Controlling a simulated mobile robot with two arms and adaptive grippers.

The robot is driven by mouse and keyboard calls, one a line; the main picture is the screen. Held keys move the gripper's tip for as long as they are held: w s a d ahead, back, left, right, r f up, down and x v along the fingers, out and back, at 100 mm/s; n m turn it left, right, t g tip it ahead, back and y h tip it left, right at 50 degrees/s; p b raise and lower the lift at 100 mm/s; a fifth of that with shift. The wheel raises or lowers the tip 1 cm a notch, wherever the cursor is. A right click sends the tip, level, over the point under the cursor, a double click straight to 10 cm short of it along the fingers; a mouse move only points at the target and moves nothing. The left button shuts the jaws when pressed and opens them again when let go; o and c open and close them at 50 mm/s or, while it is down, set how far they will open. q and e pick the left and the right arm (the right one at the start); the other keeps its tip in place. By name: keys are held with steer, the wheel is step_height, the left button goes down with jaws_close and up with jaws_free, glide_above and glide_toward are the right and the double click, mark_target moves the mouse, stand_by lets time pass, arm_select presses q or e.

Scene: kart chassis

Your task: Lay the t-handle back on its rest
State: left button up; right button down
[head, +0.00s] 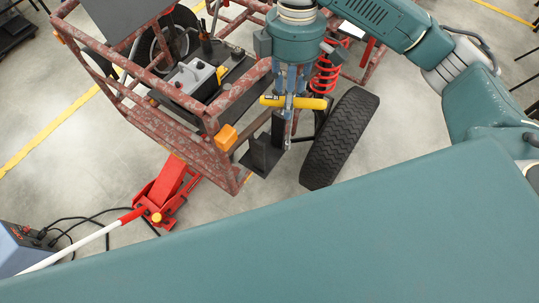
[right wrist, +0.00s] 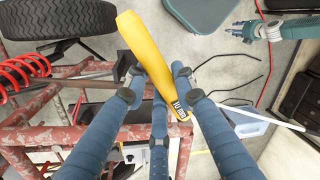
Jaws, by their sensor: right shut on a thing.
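The t-handle (head: 312,103), with a yellow grip, lies crosswise in my right gripper (head: 291,100), beside the kart's front corner. A thin grey piece below the grip may be its shaft. In the right wrist view the yellow grip (right wrist: 158,60) runs between the blue fingers of my right gripper (right wrist: 158,85), which are shut on it. A black bracket (head: 262,155) stands just below and left of the grip; it may be the rest, and the t-handle appears above it. My left gripper (right wrist: 240,30) is small at the upper right of the right wrist view; its finger state is unclear.
The rusty red kart frame (head: 170,128) fills the upper left. A black tyre (head: 342,138) and a red spring (head: 326,75) are close on the right. An orange lamp (head: 226,137) sits on the frame. A red floor jack (head: 168,190) is below it.

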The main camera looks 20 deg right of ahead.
steer(key=w+a+f+n+t+h+b, duration=0.2)
steer(key=w+n, duration=0.6)
steer(key=n, duration=1.3)
arm_select(q)
steer(key=shift+w+d+f+p, duration=0.3)
steer(key=shift+w+f, duration=0.25)
steer(key=shift+f, duration=0.2)
arm_select(e)
step_height(320, 180, down, 20)
steer(key=shift+a+g, duration=0.25)
steer(key=shift+g, duration=0.05)
steer(key=shift+s, duration=0.15)
steer(key=c, duration=1.7)
jaws_free()
steer(key=shift+f, duration=0.15)
arm_select(q)
steer(key=shift+f+b, duration=0.85)
steer(key=shift+b, duration=0.05)
arm_select(e)
steer(key=r, duration=0.4)
steer(key=a+r, duration=0.1)
steer(key=r, duration=0.3)
steer(key=a+r, duration=0.1)
steer(key=r, duration=0.3)
steer(key=shift+r, duration=0.15)
